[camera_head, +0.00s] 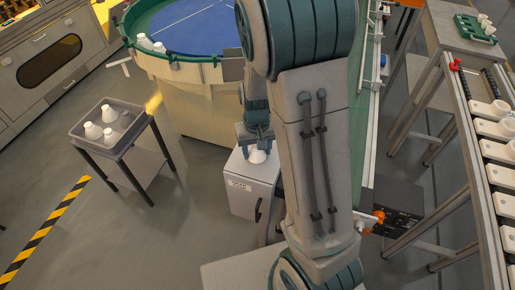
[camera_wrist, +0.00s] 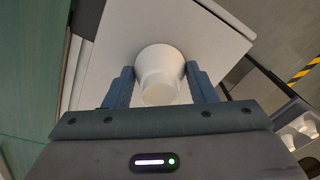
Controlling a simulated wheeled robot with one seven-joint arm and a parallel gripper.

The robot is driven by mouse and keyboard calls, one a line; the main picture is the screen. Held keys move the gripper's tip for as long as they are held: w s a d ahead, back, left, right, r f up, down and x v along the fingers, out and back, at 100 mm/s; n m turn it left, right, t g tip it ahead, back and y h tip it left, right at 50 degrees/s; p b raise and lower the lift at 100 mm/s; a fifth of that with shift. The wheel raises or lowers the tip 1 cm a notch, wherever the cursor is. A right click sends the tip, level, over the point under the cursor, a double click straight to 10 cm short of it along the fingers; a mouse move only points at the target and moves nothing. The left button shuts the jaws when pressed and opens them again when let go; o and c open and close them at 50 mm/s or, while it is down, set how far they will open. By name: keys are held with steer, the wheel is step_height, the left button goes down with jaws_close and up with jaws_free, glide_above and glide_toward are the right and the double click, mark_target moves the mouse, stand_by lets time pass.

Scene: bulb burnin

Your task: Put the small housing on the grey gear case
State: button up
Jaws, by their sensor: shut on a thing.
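A small white cup-shaped housing (camera_head: 257,156) is between the fingers of my gripper (camera_head: 257,142). In the wrist view the housing (camera_wrist: 160,66) sits between both blue-grey fingers of my gripper (camera_wrist: 160,84), which is shut on it. A pale grey box-like case with a label and a dark handle (camera_head: 243,193), which looks like the gear case, stands on the floor beneath. Its flat top (camera_wrist: 112,50) fills the area behind the housing in the wrist view. I cannot tell whether the housing touches the top. My arm hides part of the case's right side.
A grey tray (camera_head: 82,132) with several white housings stands on a stand at left. A round blue-topped table (camera_head: 190,25) is behind. A rack of white parts (camera_head: 493,130) and a green tray (camera_head: 474,29) are at right. Open floor (camera_head: 110,230) lies front left.

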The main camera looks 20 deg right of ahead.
steer(key=shift+f, duration=0.15)
steer(key=o, duration=0.9)
steer(key=shift+o, duration=0.2)
step_height(320, 180, up, 12)
steer(key=shift+r+p, duration=0.1)
steer(key=shift+p, duration=0.55)
steer(key=s+r+t, duration=0.1)
steer(key=s+r, duration=0.2)
steer(key=s, duration=0.4)
steer(key=s+r+t, duration=0.1)
steer(key=s+r, duration=0.2)
steer(key=s, duration=0.3)
steer(key=shift+s+t, duration=0.3)
steer(key=shift+s, duration=0.05)
